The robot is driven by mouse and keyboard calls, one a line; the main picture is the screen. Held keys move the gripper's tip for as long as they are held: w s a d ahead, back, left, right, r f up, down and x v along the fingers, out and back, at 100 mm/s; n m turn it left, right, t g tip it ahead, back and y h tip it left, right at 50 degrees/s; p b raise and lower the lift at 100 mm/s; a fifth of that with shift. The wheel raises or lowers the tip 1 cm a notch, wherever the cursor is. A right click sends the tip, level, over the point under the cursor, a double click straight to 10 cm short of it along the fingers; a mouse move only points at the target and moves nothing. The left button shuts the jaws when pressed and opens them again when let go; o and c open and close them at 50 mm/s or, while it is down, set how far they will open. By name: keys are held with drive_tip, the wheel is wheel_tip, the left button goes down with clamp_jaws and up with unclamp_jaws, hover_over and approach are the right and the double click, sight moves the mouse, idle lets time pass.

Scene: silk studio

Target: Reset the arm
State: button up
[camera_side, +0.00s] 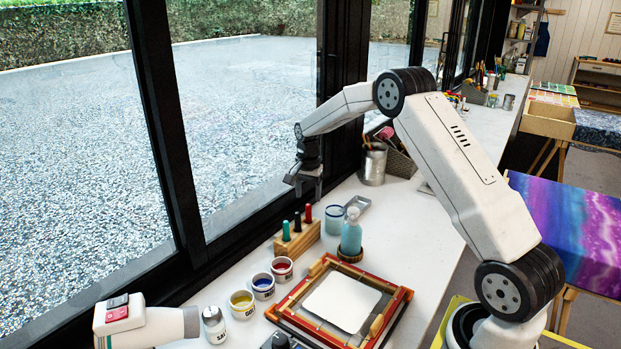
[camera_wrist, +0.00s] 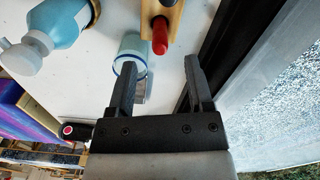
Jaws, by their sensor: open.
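My gripper (camera_side: 304,183) hangs from my bent arm above the far part of the white worktop, beside the window frame. Its fingers point down, and it is above and behind the wooden pen holder. In the wrist view my gripper (camera_wrist: 157,78) shows two black fingers spread apart, with nothing held between them. A glass jar with a blue rim (camera_wrist: 131,56) shows beyond and partly behind the left finger. A red marker (camera_wrist: 160,37) in its wooden holder (camera_wrist: 163,10) is ahead of the fingers.
A blue bottle (camera_side: 351,236), the glass jar (camera_side: 334,219) and the pen holder (camera_side: 297,240) stand near below. Paint pots (camera_side: 263,287) and a wooden frame with a white sheet (camera_side: 342,302) are nearer. A metal can (camera_side: 373,165) stands right of my gripper. The window post (camera_side: 340,90) is close.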

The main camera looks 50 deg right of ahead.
drive_tip(key=shift+r, duration=0.85)
drive_tip(key=s+a+r+n+t, duration=0.1)
drive_tip(key=s+a+n, duration=0.3)
drive_tip(key=a, duration=0.3)
drive_tip(key=s+a+r+n, duration=0.1)
drive_tip(key=s+a+n, duration=0.25)
drive_tip(key=a, duration=0.25)
drive_tip(key=s+a+f+n, duration=0.1)
drive_tip(key=s+a+n, duration=0.2)
drive_tip(key=s, duration=0.4)
drive_tip(key=s+a+f+n+t, duration=0.1)
drive_tip(key=s+a+n, duration=0.3)
drive_tip(key=s+a, duration=0.2)
drive_tip(key=shift+s+a+t, duration=0.25)
drive_tip(key=shift+s+t, duration=0.05)
drive_tip(key=shift+s, duration=0.9)
drive_tip(key=shift+n, duration=0.25)
